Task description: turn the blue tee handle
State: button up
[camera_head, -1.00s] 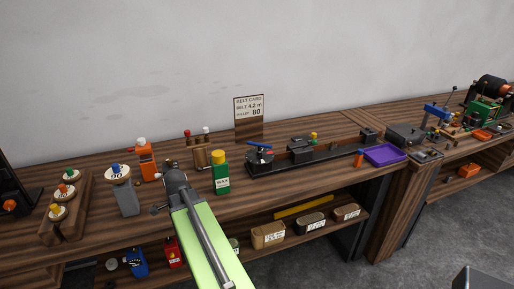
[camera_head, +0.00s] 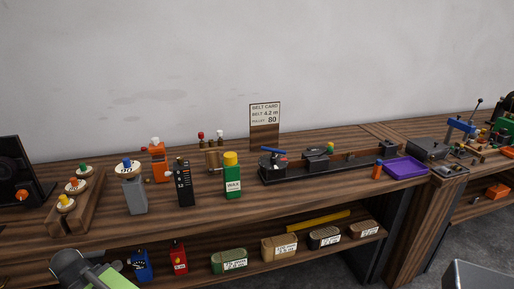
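A blue bar handle (camera_head: 273,151) sits across the top of a round black-based fitting at the left end of the long dark rail on the bench. A little red and grey shows just under it. Another blue piece with an upright lever (camera_head: 461,124) stands on the right-hand bench; from here I cannot tell its exact shape. The dark grey end of my arm (camera_head: 74,268) is at the lower left, low in front of the bench and well apart from both blue parts. Its fingers cannot be made out, nor whether it holds anything.
A green wax bottle (camera_head: 232,178), a black handheld box (camera_head: 184,183) and a grey post (camera_head: 135,195) stand left of the rail (camera_head: 340,162). A purple tray (camera_head: 404,168) lies at its right. A card (camera_head: 265,115) stands behind. The lower shelf holds several labelled tins.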

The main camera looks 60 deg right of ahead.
aim_at(273, 150)
jog(key=u, duration=5.15)
jog(key=i, duration=0.1)
jog(key=z, duration=3.05)
jog(key=k, duration=1.65)
jog(key=z, duration=0.2)
